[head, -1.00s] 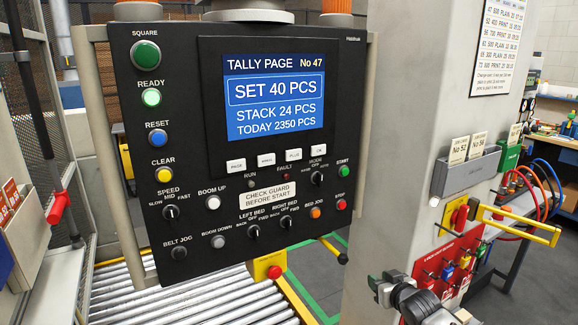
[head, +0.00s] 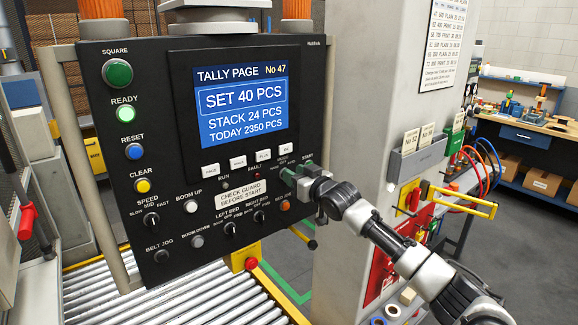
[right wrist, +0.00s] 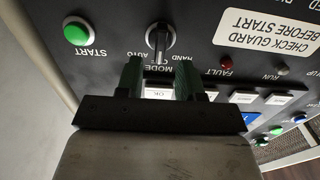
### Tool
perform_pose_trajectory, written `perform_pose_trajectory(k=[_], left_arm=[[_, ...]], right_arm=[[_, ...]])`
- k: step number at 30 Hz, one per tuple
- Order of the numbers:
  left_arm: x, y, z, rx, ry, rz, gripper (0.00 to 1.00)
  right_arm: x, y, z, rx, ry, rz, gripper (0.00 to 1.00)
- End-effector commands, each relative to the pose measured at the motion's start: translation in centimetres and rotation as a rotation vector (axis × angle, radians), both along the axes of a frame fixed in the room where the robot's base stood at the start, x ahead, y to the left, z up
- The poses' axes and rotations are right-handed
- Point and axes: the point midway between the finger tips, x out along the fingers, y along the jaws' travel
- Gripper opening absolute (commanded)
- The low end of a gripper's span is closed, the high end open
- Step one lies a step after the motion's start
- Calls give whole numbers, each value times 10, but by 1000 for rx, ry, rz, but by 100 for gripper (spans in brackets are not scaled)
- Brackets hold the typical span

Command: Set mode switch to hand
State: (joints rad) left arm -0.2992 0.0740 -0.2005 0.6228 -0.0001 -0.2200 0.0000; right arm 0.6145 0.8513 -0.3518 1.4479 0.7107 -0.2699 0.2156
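My right gripper (head: 296,172) is at the panel's lower right and hides most of the knob in the head view. My left gripper is out of view.
The green START button (right wrist: 77,30) is close beside the switch. A white key marked OK (right wrist: 158,93) shows between the fingers. The red fault lamp (right wrist: 227,63) is nearby. A grey pillar (head: 365,130) with card holder and yellow handle stands right of the panel.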

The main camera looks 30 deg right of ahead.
Motion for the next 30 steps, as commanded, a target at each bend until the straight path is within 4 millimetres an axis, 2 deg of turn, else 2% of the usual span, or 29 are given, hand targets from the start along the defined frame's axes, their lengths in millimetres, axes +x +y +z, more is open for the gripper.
perform_pose_trajectory(k=[3, 6, 17, 24, 30], left_arm=[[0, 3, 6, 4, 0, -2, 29], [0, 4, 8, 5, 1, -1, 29], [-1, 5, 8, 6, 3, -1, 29], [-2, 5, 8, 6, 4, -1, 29], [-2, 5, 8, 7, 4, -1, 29]], right_arm=[[15, 1, 2, 2, -1, 0, 37], [23, 2, 1, -1, 0, 0, 37], [28, 2, -1, -1, 0, 0, 37], [27, 2, -1, -1, 0, 0, 5], [27, 2, -1, -16, 0, -1, 4]])
